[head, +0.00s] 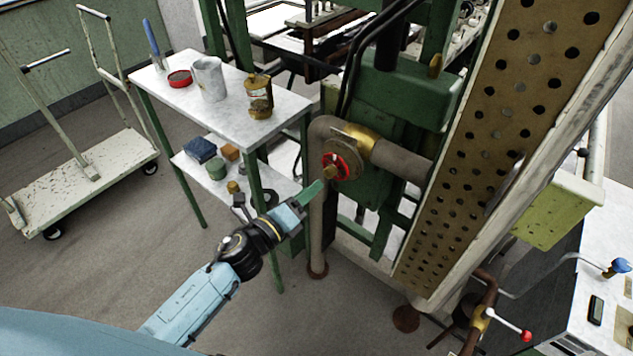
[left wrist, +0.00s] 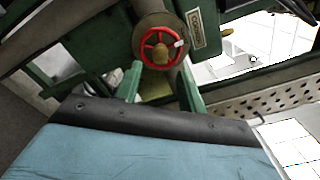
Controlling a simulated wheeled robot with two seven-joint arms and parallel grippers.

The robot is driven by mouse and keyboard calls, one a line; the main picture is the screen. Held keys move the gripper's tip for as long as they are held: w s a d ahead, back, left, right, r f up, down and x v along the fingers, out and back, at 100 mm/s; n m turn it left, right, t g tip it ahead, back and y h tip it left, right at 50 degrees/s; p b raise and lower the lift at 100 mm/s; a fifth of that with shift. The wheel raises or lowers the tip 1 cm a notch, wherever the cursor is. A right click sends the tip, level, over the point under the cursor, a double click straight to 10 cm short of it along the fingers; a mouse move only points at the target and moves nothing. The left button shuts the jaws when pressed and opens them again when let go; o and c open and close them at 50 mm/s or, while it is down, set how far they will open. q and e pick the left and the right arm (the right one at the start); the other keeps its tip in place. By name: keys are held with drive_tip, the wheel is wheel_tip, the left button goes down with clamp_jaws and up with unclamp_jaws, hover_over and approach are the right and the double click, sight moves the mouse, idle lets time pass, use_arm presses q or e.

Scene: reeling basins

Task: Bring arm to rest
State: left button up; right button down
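My left arm (head: 195,300) comes in from the lower left in the head view. My left gripper (head: 318,187) has green fingers and is just left of and below a red handwheel (head: 335,166) on a pipe valve. In the left wrist view the two green fingers of the gripper (left wrist: 160,78) stand apart with nothing between them. The red handwheel (left wrist: 161,47) shows beyond the fingertips, apart from them as far as I can tell. My right gripper is not in view.
A perforated beam (head: 500,120) and green machine frame (head: 385,95) rise on the right. A cart (head: 90,180) stands at left.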

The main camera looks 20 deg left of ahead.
use_arm(q)
drive_tip(key=shift+s+a, duration=0.15)
drive_tip(key=shift+s, duration=0.1)
drive_tip(key=s+a+f+n+g+y, duration=0.2)
drive_tip(key=s+f+n, duration=0.2)
drive_tip(key=f, duration=0.5)
drive_tip(key=s+a+f+n+g+y, duration=0.15)
drive_tip(key=s+f+n, duration=0.3)
drive_tip(key=f, duration=0.45)
drive_tip(key=s+a+f+n+g+y, duration=0.25)
drive_tip(key=f+n, duration=0.25)
drive_tip(key=f, duration=0.4)
drive_tip(key=s+a+f+n+g, duration=0.1)
drive_tip(key=s+f+n+g, duration=0.2)
drive_tip(key=s, duration=0.8)
drive_tip(key=s+a+f+n+g, duration=0.1)
drive_tip(key=s+f+n+g, duration=0.2)
drive_tip(key=s+f+n, duration=0.2)
drive_tip(key=s+f+n+g, duration=0.4)
drive_tip(key=s+f, duration=0.4)
drive_tip(key=s, duration=0.9)
drive_tip(key=shift+a+f+n, duration=0.35)
drive_tip(key=shift+a+n, duration=0.05)
drive_tip(key=shift+n, duration=0.15)
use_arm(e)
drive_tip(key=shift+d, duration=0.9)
